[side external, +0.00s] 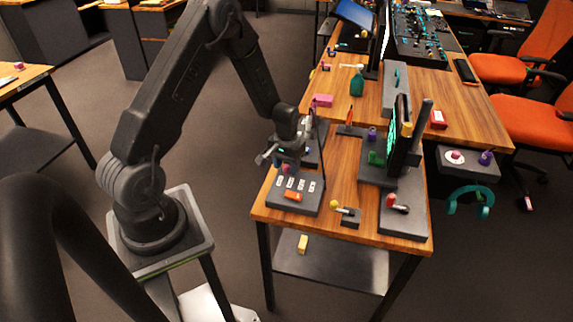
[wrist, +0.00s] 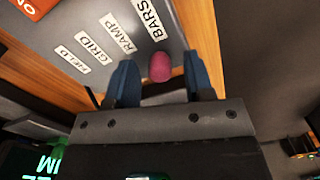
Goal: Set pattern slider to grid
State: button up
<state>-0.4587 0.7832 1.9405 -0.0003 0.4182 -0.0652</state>
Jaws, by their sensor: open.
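The pattern panel (side external: 307,206) is a grey box at the near left corner of the wooden table. In the wrist view the panel (wrist: 75,22) carries the labels FIELD, GRID (wrist: 89,47), RAMP and BARS (wrist: 149,19). A pinkish-red slider knob (wrist: 160,66) stands beside the BARS end of the row. My gripper (side external: 277,161) is over the panel's far side. In the wrist view its two blue fingers are open, one on each side of the knob, with gaps visible.
An orange switch (side external: 292,196) sits on the panel's near part. To the right are a small box with a yellow-knobbed lever (side external: 336,205), a red-knobbed lever (side external: 391,200) and an upright dark screen (side external: 401,135). Bare wood lies between the panel and these.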

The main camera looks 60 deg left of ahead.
aim_at(302, 176)
jog(key=shift+c, duration=0.3)
grip_shut()
jog(key=w+d, duration=0.3)
jog(key=shift+w+d, duration=0.25)
jog(key=shift+w, duration=0.1)
jog(key=shift+o, duration=0.3)
grip_release()
jog(key=shift+r, duration=0.1)
notch_tip(302, 176, up, 14)
dwell(0.3)
